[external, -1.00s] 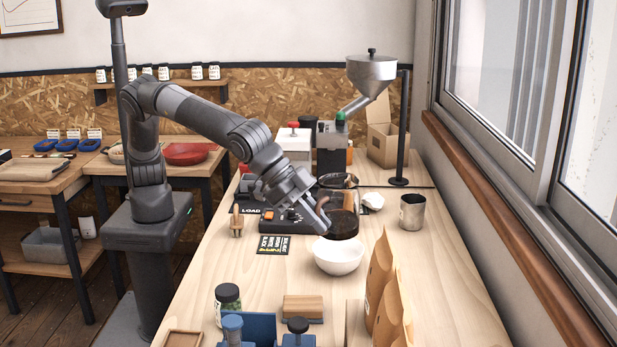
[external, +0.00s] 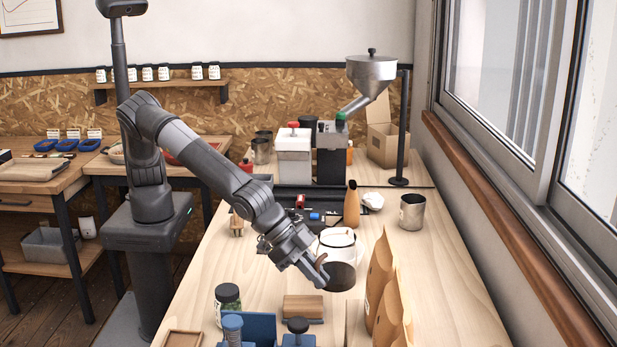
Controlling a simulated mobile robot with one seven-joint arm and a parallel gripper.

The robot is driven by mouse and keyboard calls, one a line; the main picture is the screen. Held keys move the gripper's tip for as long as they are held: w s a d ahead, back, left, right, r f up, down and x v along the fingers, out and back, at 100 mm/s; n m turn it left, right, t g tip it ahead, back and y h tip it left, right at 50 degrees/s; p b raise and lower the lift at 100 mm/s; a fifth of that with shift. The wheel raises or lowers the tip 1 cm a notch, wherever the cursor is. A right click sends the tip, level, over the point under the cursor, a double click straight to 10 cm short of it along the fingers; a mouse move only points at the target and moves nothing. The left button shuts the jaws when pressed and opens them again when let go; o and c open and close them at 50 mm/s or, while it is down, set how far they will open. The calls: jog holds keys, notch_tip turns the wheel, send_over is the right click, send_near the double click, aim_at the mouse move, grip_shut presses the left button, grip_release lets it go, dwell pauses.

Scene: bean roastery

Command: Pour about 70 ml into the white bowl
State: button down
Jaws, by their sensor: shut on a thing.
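My gripper (external: 318,272) is shut on the handle of a clear glass carafe (external: 341,275) with dark brown contents in its lower part. The carafe looks about upright and is held above the table. The white bowl (external: 328,244) is behind the carafe in this view and is partly seen through its glass. The carafe's rim overlaps the bowl in the picture. I cannot tell whether the carafe is over the bowl or only in front of it. The inside of the bowl is mostly hidden.
Brown paper bags (external: 382,290) stand close on the right. A wooden block (external: 304,307), a jar (external: 228,303) and blue-based tools (external: 250,328) are at the front. A tan bottle-shaped thing (external: 351,207) and a metal cup (external: 412,212) stand behind.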

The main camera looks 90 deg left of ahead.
aim_at(320, 234)
jog(key=shift+a+r, duration=0.1)
jog(key=shift+a, duration=0.05)
jog(key=shift+w+a+r+n+h, duration=0.1)
jog(key=shift+a+r+n+h, duration=0.1)
jog(key=shift+a+n+h, duration=0.45)
jog(key=shift+w+a+r+n+h, duration=0.15)
jog(key=shift+a+n+h, duration=0.1)
jog(key=shift+a+h, duration=0.65)
jog(key=shift+a+r+h, duration=0.2)
jog(key=shift+r+h, duration=0.15)
jog(key=shift+h, duration=0.2)
jog(key=shift+a+r+n+t+h, duration=0.2)
jog(key=shift+a+r+n+h, duration=0.15)
jog(key=shift+a+r+h, duration=0.25)
jog(key=shift+a+r+n+t+h, duration=0.2)
jog(key=shift+a+r+n+h, duration=0.2)
jog(key=shift+r, duration=0.4)
jog(key=shift+a+r+n+t+h, duration=0.2)
jog(key=shift+a+n+h, duration=0.2)
jog(key=shift+a+h, duration=0.1)
jog(key=shift+a+r+n+t+h, duration=0.2)
jog(key=shift+a+n+h, duration=0.15)
jog(key=shift+h, duration=0.15)
jog(key=shift+a+r+n+t+h, duration=0.3)
jog(key=shift+a+r+n+h, duration=0.1)
jog(key=shift+r+n+h, duration=0.25)
jog(key=shift+a+f+h, duration=0.15)
jog(key=shift+a+h, duration=0.1)
jog(key=shift+h, duration=0.2)
